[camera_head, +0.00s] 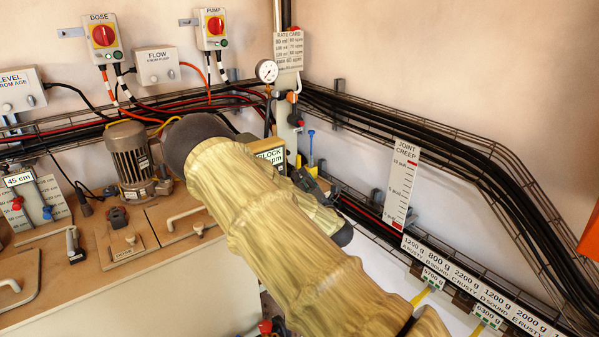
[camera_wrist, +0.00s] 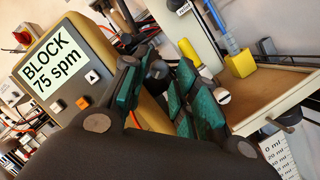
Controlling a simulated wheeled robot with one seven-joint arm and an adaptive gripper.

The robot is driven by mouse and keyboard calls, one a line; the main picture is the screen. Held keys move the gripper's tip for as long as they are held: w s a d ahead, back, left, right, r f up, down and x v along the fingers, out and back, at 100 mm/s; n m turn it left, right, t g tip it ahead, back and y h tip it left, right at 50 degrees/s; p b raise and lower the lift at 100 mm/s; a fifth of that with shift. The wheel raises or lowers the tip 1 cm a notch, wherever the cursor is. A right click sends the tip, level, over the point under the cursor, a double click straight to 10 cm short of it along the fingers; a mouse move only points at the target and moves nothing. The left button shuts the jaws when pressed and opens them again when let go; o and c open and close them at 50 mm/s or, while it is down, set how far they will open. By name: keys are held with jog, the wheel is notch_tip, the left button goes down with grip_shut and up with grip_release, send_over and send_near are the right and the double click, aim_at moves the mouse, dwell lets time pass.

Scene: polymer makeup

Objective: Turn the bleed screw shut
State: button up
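My gripper (camera_wrist: 157,72) shows in the wrist view with green-padded fingers spread apart. I see nothing clearly held between them. A small pale round head with a dark slot (camera_wrist: 223,97) shows just right of the right-hand fingers; it looks like the bleed screw, but I cannot be sure. Whether a finger touches it cannot be told. A tan box labelled "BLOCK 75 spm" (camera_wrist: 58,72) stands left of the fingers, and its label also shows in the head view (camera_head: 271,157). In the head view my yellow-sleeved arm hides most of the gripper and the area around it.
A cream tray or ledge (camera_wrist: 275,95) lies right of the fingers, with a yellow block (camera_wrist: 239,65) holding a blue tube. A pressure gauge (camera_head: 267,71) and a grey motor (camera_head: 133,155) stand behind my arm. Cable trays (camera_head: 440,150) run along the right wall.

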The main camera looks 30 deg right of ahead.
aim_at(297, 171)
jog(key=shift+x, duration=1.65)
jog(key=shift+c, duration=0.2)
grip_shut()
